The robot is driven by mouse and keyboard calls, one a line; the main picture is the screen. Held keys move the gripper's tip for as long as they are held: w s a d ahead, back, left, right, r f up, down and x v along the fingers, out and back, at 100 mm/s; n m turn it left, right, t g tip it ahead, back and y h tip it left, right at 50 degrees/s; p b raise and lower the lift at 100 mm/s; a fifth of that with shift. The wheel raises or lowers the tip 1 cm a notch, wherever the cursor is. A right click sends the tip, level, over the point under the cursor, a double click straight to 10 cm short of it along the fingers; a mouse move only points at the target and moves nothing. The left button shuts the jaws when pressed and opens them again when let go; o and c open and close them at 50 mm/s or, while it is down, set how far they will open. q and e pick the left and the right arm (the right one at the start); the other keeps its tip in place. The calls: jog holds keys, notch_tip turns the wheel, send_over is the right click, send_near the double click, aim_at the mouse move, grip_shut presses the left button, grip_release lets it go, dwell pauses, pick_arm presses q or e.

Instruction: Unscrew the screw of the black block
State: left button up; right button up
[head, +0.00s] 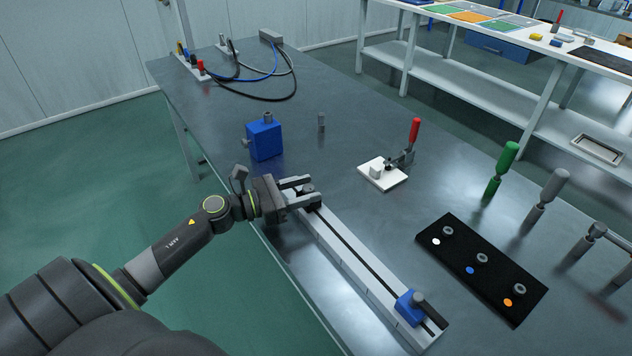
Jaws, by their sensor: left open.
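My left gripper (315,191) reaches in from the left and is open over the far end of a pale slotted rail (350,255). A small dark round part (307,188) shows between its two fingers. I cannot tell whether the fingers touch it, and the gripper hides most of what lies under it. A black plate-like block (455,262) lies at the right, well apart from the gripper. It carries three grey ring-topped screws, one of them the middle screw (482,259), beside white, blue and orange dots. My right gripper is not in view.
A blue clamp block (405,303) with a dark handle sits on the rail's near end. A blue box (264,140), a grey pin (321,122), a white base with a red-handled clamp (414,131) and upright tools, one green-handled (508,157), stand on the table. Cables lie at the back.

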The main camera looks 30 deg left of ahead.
pick_arm(q)
jog(key=shift+p+x, duration=0.3)
jog(key=shift+x, duration=0.8)
jog(key=shift+w+d, duration=0.25)
jog(key=shift+w, duration=0.15)
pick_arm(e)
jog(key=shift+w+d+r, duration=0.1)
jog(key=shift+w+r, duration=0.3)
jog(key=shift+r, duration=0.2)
